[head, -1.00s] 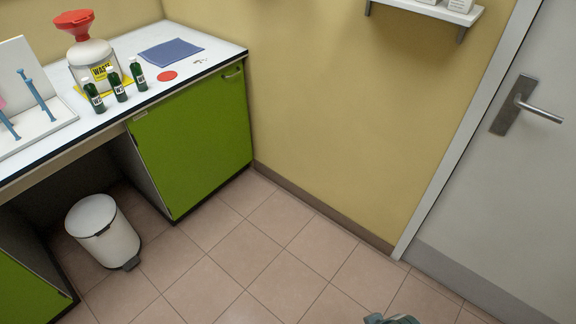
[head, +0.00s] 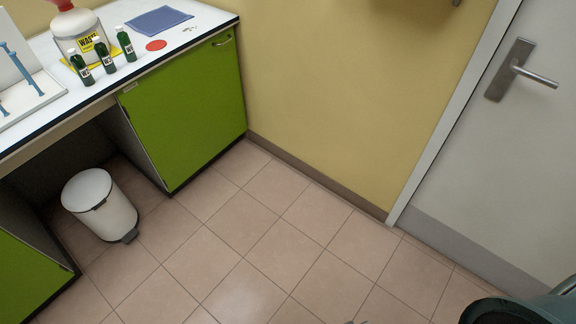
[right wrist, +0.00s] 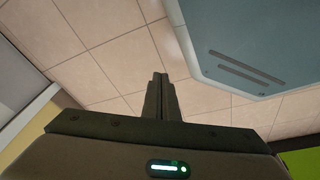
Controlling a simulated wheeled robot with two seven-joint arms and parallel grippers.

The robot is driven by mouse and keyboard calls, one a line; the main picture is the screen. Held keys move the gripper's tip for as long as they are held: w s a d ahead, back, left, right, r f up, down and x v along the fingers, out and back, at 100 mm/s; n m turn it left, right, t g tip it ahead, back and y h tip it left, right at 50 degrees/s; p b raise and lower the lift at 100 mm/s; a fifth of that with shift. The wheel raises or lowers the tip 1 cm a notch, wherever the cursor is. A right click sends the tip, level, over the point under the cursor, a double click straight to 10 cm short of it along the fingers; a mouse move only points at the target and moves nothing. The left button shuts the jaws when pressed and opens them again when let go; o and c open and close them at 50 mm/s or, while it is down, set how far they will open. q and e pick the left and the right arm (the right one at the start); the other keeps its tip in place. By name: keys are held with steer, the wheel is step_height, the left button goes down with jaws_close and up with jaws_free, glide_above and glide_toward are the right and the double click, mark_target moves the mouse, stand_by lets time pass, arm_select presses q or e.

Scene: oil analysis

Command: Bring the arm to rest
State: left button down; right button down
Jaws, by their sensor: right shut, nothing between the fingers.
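My right gripper (right wrist: 160,80) shows in the right wrist view with its two dark fingers together and nothing between them. It hangs over bare floor tiles, clear of the bench. In the head view a dark, rounded part of my arm shows at the lower right corner, but the fingers cannot be made out there. My left gripper is in neither view.
A white bench (head: 188,35) with green bottles (head: 103,57), a waste container (head: 80,36) and a blue mat (head: 159,20) stands at upper left. A white bin (head: 103,208) is beneath it. A grey door (head: 500,160) is at right. The floor (head: 270,250) is clear.

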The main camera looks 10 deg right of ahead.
steer(key=s+d+f, duration=0.1)
steer(key=s+f, duration=0.8)
steer(key=s, duration=0.2)
steer(key=shift+d+f, duration=0.15)
steer(key=shift+d, duration=0.25)
